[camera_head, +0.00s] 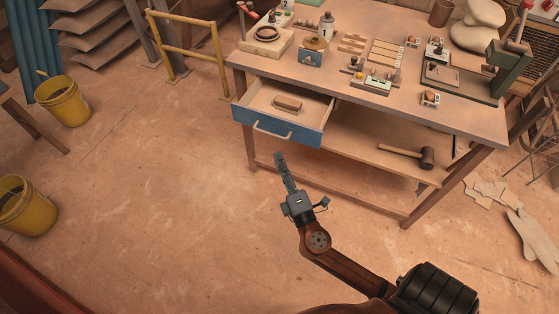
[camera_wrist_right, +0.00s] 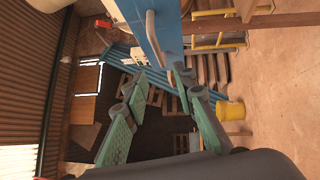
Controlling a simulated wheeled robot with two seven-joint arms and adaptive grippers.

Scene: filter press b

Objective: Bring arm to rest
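My right gripper (camera_head: 281,162) reaches up from the bottom of the head view, over the bare floor in front of the workbench. It is just below the blue drawer and clear of its handle (camera_head: 271,134). In the right wrist view the two green fingers of my right gripper (camera_wrist_right: 162,86) stand apart with nothing between them. My left gripper is in neither view.
The blue drawer (camera_head: 311,138) is pulled out from the workbench (camera_head: 463,119), with a brown block (camera_head: 288,104) inside. A mallet (camera_head: 424,157) lies on the lower shelf. Yellow buckets (camera_head: 64,101) and a yellow rail (camera_head: 186,48) stand left. The floor between is clear.

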